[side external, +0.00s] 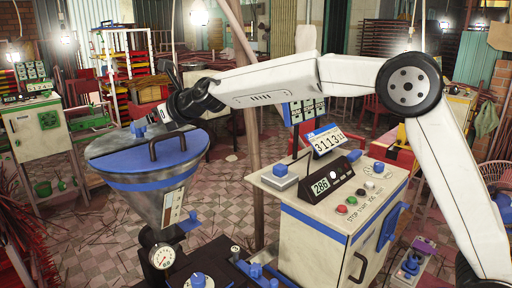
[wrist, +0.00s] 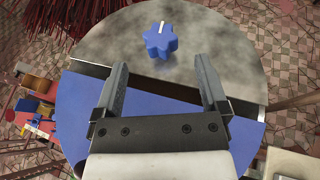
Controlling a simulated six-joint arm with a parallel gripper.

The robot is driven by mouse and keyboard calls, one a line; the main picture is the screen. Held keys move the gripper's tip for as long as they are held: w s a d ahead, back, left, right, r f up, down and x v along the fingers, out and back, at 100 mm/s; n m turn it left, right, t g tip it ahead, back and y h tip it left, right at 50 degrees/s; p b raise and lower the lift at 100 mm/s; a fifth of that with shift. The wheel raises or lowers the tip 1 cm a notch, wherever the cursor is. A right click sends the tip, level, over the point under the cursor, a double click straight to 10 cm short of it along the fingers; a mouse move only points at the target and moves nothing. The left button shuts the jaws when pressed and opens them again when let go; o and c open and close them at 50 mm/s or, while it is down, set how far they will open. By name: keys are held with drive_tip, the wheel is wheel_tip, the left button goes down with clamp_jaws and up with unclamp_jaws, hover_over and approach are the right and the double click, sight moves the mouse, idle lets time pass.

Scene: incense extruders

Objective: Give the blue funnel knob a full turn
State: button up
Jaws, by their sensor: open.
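The blue funnel knob (wrist: 160,41) is star-shaped with a white mark on top. It sits on the grey part of the round funnel top; in the side view the knob (side external: 139,128) shows small at the top's far left. The funnel (side external: 150,203) is a grey cone with a blue band. My gripper (wrist: 162,66) is open and empty, its two dark fingers apart over the top. In the wrist view the knob lies just beyond the fingertips, roughly centred between them. In the side view my gripper (side external: 164,114) is close to the knob, its fingers partly hard to make out.
A black arched handle (side external: 168,145) stands on the blue half of the funnel top (side external: 140,162). A white control cabinet (side external: 318,240) with buttons, blue knobs and displays stands to the right. A gauge (side external: 162,256) is below the funnel. Red sticks (wrist: 75,20) lie at upper left.

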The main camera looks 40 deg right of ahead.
drive_tip(key=shift+v, duration=1.05)
drive_tip(key=shift+w+d, duration=0.1)
drive_tip(key=shift+w+d+f+n+g+y, duration=0.4)
drive_tip(key=shift+w+f+n+g+y, duration=0.15)
drive_tip(key=shift+n+g+y, duration=0.05)
drive_tip(key=shift+w+d+f+n+g+y, duration=0.15)
drive_tip(key=shift+w+d+n+g+y, duration=0.3)
drive_tip(key=shift+n+g+y, duration=0.25)
drive_tip(key=shift+w+d+r+n+g+y, duration=0.1)
drive_tip(key=shift+w+r+n+g+y, duration=0.05)
drive_tip(key=shift+n+y, duration=0.3)
drive_tip(key=shift+w+d+r+n+g+y, duration=0.1)
drive_tip(key=shift+d+n+g+y, duration=0.05)
drive_tip(key=shift+n+y, duration=0.25)
drive_tip(key=shift+d+r+n+g+y, duration=0.3)
drive_tip(key=shift+r+n+y, duration=0.15)
drive_tip(key=shift+n+y, duration=0.35)
drive_tip(key=shift+w+a+f, duration=0.1)
drive_tip(key=shift+w+a, duration=0.05)
